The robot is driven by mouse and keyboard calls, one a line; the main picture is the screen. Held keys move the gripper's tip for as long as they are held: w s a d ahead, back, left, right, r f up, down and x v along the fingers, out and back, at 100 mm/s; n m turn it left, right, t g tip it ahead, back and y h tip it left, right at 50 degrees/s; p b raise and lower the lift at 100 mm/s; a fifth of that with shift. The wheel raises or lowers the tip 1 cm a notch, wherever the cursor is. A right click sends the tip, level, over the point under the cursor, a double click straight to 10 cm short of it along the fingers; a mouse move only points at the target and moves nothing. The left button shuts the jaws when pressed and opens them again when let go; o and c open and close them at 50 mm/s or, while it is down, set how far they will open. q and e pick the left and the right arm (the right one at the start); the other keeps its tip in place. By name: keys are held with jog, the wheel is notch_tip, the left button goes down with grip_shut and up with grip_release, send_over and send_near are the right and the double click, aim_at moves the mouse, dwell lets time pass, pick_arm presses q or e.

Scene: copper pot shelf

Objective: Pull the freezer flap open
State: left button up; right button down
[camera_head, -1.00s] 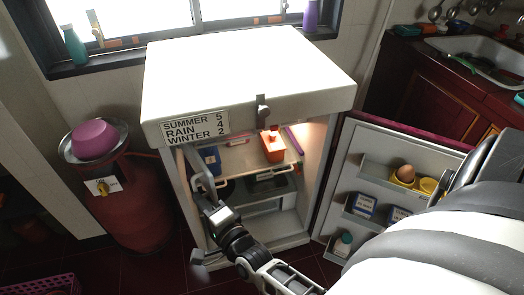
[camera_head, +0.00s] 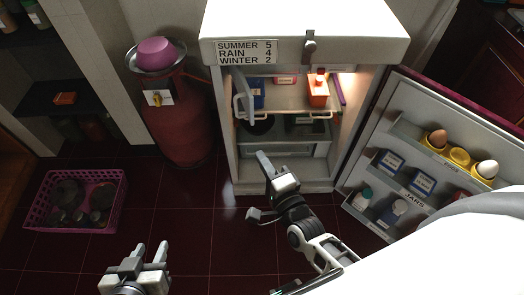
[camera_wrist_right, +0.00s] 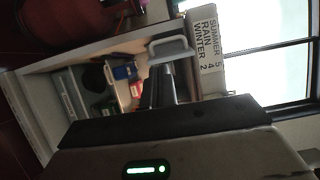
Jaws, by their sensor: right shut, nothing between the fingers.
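The white fridge (camera_head: 300,35) stands with its door open to the right. Its freezer flap (camera_head: 245,92) shows at the upper left of the inside, turned outward, with a white handle (camera_head: 237,108); the compartment behind it is in view. In the right wrist view the handle (camera_wrist_right: 170,48) shows just beyond the fingertips. My right gripper (camera_head: 263,160) is shut and empty, in front of the fridge below the flap, apparently apart from it. My left gripper (camera_head: 150,249) is open and empty over the floor at the lower left.
A blue box (camera_head: 257,96) and an orange container (camera_head: 318,92) are inside the fridge. The open door (camera_head: 440,165) holds eggs and jars at the right. A red gas cylinder (camera_head: 180,120) and a pink crate (camera_head: 75,200) stand left. The floor between is clear.

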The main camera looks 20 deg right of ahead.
pick_arm(q)
jog(key=shift+s, duration=0.2)
pick_arm(e)
jog(key=s+f+n+g+y, duration=0.1)
jog(key=s+n+g, duration=0.6)
jog(key=n, duration=1.3)
jog(key=s, duration=0.4)
jog(key=shift+s+a+f+g, duration=0.15)
jog(key=shift+s+f+g, duration=0.05)
jog(key=shift+f+g, duration=0.15)
pick_arm(q)
jog(key=shift+d, duration=0.1)
